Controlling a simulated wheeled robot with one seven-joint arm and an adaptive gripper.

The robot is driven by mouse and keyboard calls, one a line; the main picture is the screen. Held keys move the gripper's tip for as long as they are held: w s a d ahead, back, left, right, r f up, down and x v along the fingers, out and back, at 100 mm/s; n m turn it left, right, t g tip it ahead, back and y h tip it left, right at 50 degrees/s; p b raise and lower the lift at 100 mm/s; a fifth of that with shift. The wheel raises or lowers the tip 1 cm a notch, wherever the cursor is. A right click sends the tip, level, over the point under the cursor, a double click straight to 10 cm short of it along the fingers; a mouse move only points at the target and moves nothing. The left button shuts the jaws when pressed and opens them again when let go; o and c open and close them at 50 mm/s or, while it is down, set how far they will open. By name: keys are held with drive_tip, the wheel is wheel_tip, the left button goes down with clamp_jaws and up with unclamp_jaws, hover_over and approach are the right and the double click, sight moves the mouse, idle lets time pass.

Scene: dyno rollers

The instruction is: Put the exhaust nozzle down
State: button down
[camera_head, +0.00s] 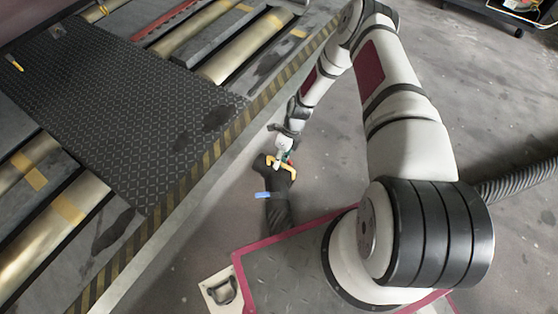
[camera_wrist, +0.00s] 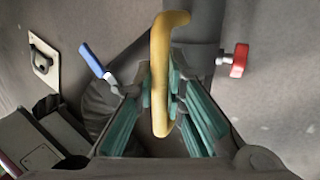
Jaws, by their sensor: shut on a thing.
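The exhaust nozzle (camera_head: 278,212) is a dark tube with a yellow handle (camera_wrist: 158,80), a blue lever (camera_wrist: 92,60) and a red knob (camera_wrist: 238,60). In the head view it is beyond my base's red-edged plate, above or on the grey floor; I cannot tell whether it touches. My gripper (camera_head: 286,157) is at the nozzle's upper end. In the wrist view my gripper (camera_wrist: 161,90) has its teal pads on both sides of the yellow handle, shut on it. Part of the tube is hidden behind the fingers and handle.
The dyno roller platform, with a black tread plate (camera_head: 135,110) and metal rollers (camera_head: 245,50), fills the left. Its striped edge (camera_head: 215,150) runs close by the nozzle. A dark ribbed hose (camera_head: 515,183) is at right. Bare floor (camera_head: 240,195) lies between the edge and nozzle.

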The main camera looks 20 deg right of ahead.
drive_tip(key=c, duration=1.7)
unclamp_jaws()
drive_tip(key=shift+o, duration=0.2)
drive_tip(key=p+v, duration=0.4)
drive_tip(key=v, duration=0.8)
drive_tip(key=shift+p, duration=0.4)
